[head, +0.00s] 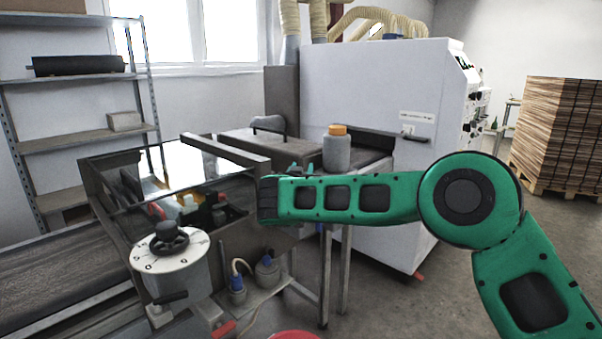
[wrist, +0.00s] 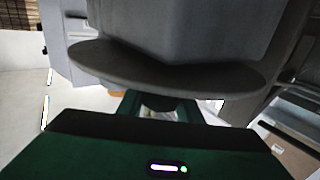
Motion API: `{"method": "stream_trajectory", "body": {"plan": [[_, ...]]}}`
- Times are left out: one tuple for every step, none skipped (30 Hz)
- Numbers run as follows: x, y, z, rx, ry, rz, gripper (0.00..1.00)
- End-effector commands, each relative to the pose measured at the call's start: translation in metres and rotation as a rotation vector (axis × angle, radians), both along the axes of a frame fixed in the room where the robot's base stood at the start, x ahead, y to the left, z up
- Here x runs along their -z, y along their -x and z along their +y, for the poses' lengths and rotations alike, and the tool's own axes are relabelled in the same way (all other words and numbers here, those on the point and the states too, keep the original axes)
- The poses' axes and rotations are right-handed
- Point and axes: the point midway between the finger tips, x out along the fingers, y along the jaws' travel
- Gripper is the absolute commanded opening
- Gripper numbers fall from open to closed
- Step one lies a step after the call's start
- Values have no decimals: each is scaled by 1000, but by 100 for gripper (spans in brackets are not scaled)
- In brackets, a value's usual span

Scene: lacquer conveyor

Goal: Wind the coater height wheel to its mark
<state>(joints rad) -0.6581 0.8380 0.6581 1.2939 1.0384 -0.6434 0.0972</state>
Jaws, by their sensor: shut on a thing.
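The coater height wheel (head: 170,238) is a small black handwheel on a round white dial (head: 184,260) with dark figures, at the left in the head view. The dial sits on a grey drum. The figures are too small for me to read the setting. In the wrist view my gripper (wrist: 165,105) is shut, its green fingers close against a grey disc-like rim (wrist: 165,68). That rim hides the fingertips and what is between them.
The coater frame (head: 110,190) with its glass cover stands behind the wheel. Open floor lies to the right, before a wood stack (head: 555,135).

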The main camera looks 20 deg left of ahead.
Motion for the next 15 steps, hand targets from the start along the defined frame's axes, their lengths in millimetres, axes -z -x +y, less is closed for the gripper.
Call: {"method": "stream_trajectory", "body": {"plan": [[-1,1,2,32,-3,-3,9],[-1,0,1,54,-2,-4,9],[-2,0,-1,81,-4,-4,9],[-1,0,-1,100,-3,-3,9],[-1,0,-2,118,-3,-2,9],[-1,-1,-3,141,-3,-3,9],[-1,-1,-4,157,-4,-3,9],[-1,-1,-5,173,-3,-3,9],[-1,-1,-6,191,-3,-2,9],[-1,-1,-7,205,-3,-2,9],[-1,-1,-7,217,-2,-3,9],[-1,-2,-8,233,-3,-2,9],[0,-1,-8,245,-2,-2,9],[-1,-2,-9,256,-2,-3,9],[-1,-2,-10,269,-3,-2,9]]}}
